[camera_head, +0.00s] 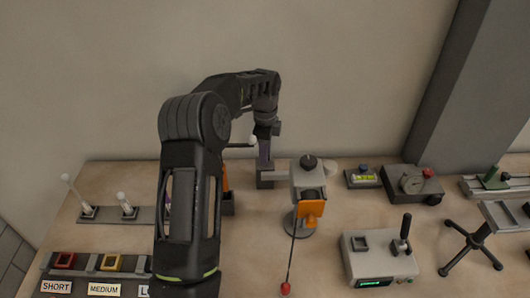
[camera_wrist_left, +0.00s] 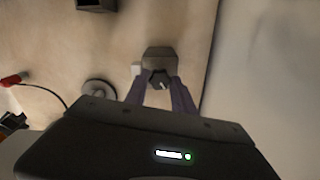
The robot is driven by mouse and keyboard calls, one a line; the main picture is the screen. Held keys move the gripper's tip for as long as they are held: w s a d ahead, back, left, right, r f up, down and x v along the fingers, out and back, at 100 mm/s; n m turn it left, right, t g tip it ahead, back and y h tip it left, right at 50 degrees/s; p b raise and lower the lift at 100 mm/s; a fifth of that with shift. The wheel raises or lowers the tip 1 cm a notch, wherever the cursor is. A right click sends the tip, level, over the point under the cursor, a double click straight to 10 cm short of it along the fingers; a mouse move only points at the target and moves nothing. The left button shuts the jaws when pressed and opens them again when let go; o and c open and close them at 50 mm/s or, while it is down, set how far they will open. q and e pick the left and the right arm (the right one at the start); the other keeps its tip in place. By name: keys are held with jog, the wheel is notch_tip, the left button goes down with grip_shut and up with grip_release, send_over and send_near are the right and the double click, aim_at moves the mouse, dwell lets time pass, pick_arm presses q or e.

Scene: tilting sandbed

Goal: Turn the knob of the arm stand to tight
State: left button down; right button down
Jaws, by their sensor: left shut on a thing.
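My left gripper (camera_head: 264,158) reaches down at the back of the table, over a small grey block-like stand (camera_head: 268,180). In the left wrist view its two fingers (camera_wrist_left: 161,86) are closed on a small dark faceted knob (camera_wrist_left: 160,77) with a light mark on it. The knob sits at the near side of the grey block (camera_wrist_left: 158,55). In the head view the fingers hide the knob, and whether it is tight cannot be told. A thin arm with a white ball end (camera_head: 253,140) shows just left of the gripper. My right gripper is not in view.
Just right stands a grey device with an orange part (camera_head: 309,207) and a cable to a red tip (camera_head: 286,288). A gauge box (camera_head: 412,183), a box with a lever (camera_head: 380,258) and a black-legged stand (camera_head: 470,245) are further right. Labelled coloured slots (camera_head: 103,263) lie front left.

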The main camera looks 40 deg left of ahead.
pick_arm(q)
jog(key=m, duration=0.4)
jog(key=shift+m, duration=2.3)
jog(key=c, duration=1.1)
grip_release()
jog(key=shift+o, duration=0.2)
jog(key=shift+r, duration=0.1)
notch_tip(320, 180, up, 8)
jog(key=shift+f+b, duration=0.2)
jog(key=shift+b, duration=0.45)
